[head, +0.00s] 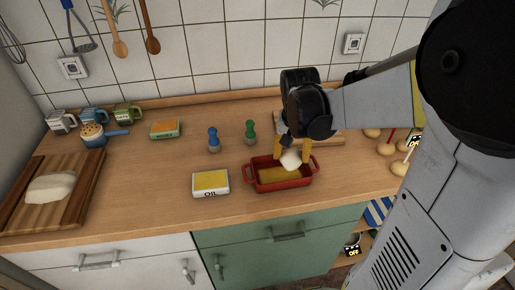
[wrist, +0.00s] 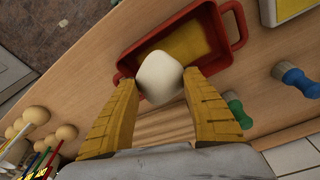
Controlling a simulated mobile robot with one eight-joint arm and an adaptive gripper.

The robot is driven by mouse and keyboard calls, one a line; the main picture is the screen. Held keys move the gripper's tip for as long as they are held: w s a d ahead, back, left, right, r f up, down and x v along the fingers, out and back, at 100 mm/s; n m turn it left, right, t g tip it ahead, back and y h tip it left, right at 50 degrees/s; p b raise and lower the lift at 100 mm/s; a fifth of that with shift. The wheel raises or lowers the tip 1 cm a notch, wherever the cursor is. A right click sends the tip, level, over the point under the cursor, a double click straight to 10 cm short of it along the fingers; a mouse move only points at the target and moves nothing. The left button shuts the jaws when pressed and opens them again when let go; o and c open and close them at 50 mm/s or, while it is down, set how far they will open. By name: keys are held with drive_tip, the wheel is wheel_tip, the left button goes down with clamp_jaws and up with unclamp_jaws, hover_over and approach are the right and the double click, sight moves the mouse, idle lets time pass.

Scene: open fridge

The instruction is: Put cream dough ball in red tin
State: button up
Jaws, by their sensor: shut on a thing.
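The cream dough ball (head: 291,159) is between the yellow fingertips of my gripper (head: 292,152). In the wrist view the dough ball (wrist: 160,78) shows between both fingers of my gripper (wrist: 160,82), which are shut on it. The red tin (head: 280,186) stands on the wooden counter, with a yellow layer on its floor. The ball is over the far right part of the tin in the head view; the exact height is hard to tell. In the wrist view the red tin (wrist: 238,22) lies beyond the ball, which covers part of its near edge.
The OIL tray (head: 210,192) is left of the tin. A blue brush (head: 214,140) and a green brush (head: 250,133) stand behind it. A board with dough (head: 50,187) lies at far left. Several round-headed sticks (head: 398,168) are at right.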

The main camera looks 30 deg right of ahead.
sight(282, 154)
drive_tip(key=shift+w+a+f+b, duration=0.4)
drive_tip(key=shift+w+a+f, duration=0.4)
drive_tip(key=shift+a+f, duration=0.25)
drive_tip(key=shift+f+b, duration=0.95)
drive_tip(key=shift+f, duration=0.8)
drive_tip(key=shift+f, duration=0.2)
drive_tip(key=o, duration=1.2)
drive_tip(key=shift+r, duration=0.1)
